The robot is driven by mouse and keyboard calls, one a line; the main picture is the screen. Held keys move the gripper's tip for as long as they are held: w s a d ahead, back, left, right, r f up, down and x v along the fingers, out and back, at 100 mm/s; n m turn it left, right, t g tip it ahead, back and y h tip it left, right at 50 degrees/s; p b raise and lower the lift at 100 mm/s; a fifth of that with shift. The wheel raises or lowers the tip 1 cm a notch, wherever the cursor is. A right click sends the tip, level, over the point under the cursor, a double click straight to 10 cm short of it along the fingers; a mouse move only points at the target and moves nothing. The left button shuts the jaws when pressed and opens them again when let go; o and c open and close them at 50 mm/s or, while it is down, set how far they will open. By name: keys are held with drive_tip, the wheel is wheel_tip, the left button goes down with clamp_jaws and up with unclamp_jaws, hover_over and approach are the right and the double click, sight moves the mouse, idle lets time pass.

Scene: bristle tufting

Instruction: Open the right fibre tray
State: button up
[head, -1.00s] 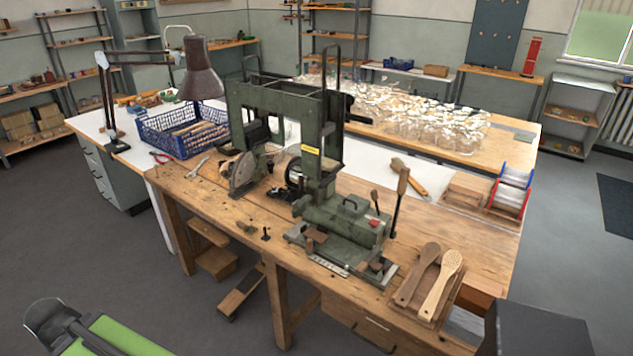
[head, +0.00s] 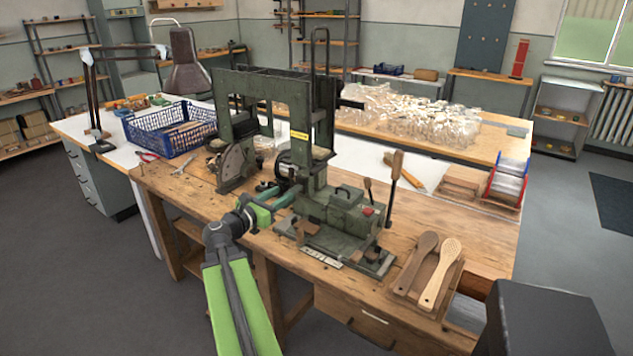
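The green tufting machine (head: 345,205) stands upright on the wooden workbench (head: 470,245). My green arm reaches up from the bottom of the head view to the machine's front left side. My gripper (head: 290,196) is close in front of the machine's middle, near the dark round motor part. Its fingertips are small and blend with the machine, so I cannot tell whether they touch it or are open. I cannot make out which part of the machine is the right fibre tray. Red and blue bins (head: 507,182) with pale contents stand at the bench's right end, well away from my gripper.
Two wooden brush bodies (head: 428,270) lie in a holder at the front right of the bench. An upright lever (head: 392,188) rises at the machine's right. A blue crate (head: 170,130), pliers and a lamp are at the left.

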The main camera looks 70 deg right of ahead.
sight(311, 174)
drive_tip(key=shift+n, duration=0.3)
drive_tip(key=x, duration=0.6)
drive_tip(key=r+x, duration=0.1)
drive_tip(key=x, duration=1.1)
drive_tip(key=shift+s+r, duration=0.25)
drive_tip(key=shift+s, duration=0.2)
drive_tip(key=shift+c, duration=0.2)
clamp_jaws()
